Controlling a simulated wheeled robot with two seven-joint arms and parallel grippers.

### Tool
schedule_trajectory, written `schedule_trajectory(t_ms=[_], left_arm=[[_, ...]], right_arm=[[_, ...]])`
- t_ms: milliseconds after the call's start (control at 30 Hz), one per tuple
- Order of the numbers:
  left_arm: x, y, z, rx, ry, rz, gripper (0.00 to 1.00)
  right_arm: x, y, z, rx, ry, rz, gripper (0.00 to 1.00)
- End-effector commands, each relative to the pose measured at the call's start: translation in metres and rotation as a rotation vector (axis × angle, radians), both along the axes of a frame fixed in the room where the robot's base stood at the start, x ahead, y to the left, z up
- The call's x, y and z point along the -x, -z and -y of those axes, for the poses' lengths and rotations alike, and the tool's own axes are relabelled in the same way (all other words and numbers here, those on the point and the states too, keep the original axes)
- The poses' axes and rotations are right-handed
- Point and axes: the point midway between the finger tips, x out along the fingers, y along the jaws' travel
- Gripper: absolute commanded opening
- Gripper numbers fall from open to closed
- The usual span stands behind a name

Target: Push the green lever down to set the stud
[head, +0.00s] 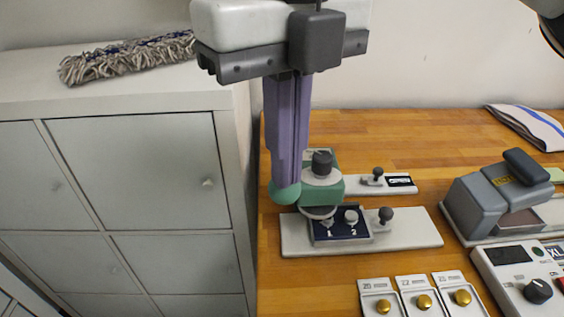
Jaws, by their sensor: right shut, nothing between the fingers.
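The stud press (322,189) is green and grey with a dark knob on top. It stands on a pale base plate (415,231) at the left end of the wooden table. A rounded green lever end (284,193) sticks out at its left front. My right gripper (286,176) points straight down with its purple fingers shut and empty. Its tips are right at the green lever end and seem to touch it; the fingers hide part of the lever and press. A dark blue block (338,228) marked 1 and 2 lies below the press head. My left gripper is not in view.
Several trays with brass studs (424,301) lie at the front. A grey machine (482,203) and a control box (515,275) stand to the right. A folded cloth (527,126) lies at the back right. A grey cabinet (140,170) with a mop head is left.

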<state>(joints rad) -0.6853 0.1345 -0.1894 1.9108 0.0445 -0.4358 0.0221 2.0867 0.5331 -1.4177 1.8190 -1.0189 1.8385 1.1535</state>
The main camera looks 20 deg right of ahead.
Motion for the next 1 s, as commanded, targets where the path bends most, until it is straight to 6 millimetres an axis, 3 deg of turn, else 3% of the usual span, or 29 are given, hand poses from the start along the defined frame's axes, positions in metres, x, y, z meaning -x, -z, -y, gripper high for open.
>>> schedule_trajectory(t_ms=[600, 1000], left_arm=[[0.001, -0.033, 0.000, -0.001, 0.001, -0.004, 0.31], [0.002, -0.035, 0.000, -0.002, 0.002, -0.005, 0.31]], right_arm=[[0.000, -0.046, 0.000, -0.001, 0.000, 0.000, 0.00], [0.000, -0.050, 0.000, 0.000, 0.000, 0.000, 0.00]])
